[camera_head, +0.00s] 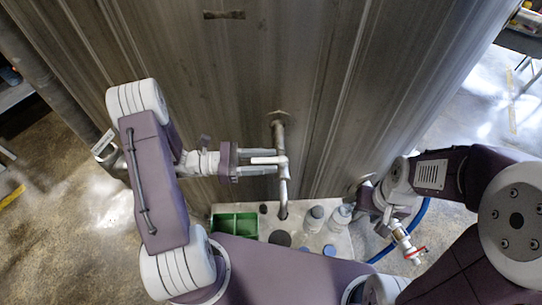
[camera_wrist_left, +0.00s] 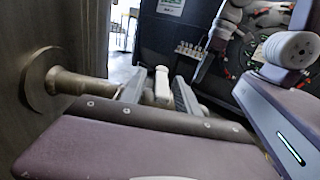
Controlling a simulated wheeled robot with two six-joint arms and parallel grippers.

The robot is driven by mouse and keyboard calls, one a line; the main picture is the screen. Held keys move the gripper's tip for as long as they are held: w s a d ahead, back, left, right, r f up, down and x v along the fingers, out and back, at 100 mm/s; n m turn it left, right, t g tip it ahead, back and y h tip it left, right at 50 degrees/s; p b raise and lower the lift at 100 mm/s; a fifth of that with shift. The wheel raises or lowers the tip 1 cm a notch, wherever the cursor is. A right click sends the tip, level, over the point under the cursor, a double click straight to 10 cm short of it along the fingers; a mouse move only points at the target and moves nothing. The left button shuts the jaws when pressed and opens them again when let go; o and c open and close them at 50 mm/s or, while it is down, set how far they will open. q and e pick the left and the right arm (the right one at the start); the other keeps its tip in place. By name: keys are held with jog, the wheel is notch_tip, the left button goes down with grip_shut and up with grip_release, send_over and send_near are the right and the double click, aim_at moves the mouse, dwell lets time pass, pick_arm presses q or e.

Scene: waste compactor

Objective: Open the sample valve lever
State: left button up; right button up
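The sample valve (camera_head: 281,135) is a metal pipe that comes out of the tank wall and bends down, with a pale lever (camera_head: 268,160) pointing left. My left gripper (camera_head: 262,166) is beside the valve, its two fingers apart and reaching toward the lever. In the left wrist view, the lever's white end (camera_wrist_left: 161,84) shows between the spread fingers (camera_wrist_left: 157,94), with gaps on both sides. I cannot tell whether either finger touches it. My right gripper (camera_head: 368,196) is near the wall at the right; its fingers are not clear.
Below the valve is a white tray (camera_head: 262,222) with a green bin (camera_head: 236,223), white bottles (camera_head: 314,218) and a dark round lid (camera_head: 280,238). A blue hose (camera_head: 380,255) and a metal fitting with a red part (camera_head: 408,243) are by my right arm. The tank wall (camera_head: 230,70) stands close behind.

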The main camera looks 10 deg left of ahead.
pick_arm(q)
jog(key=shift+x, duration=0.85)
jog(key=shift+s, duration=0.1)
jog(key=shift+a, duration=0.1)
jog(key=shift+c, duration=0.9)
grip_shut()
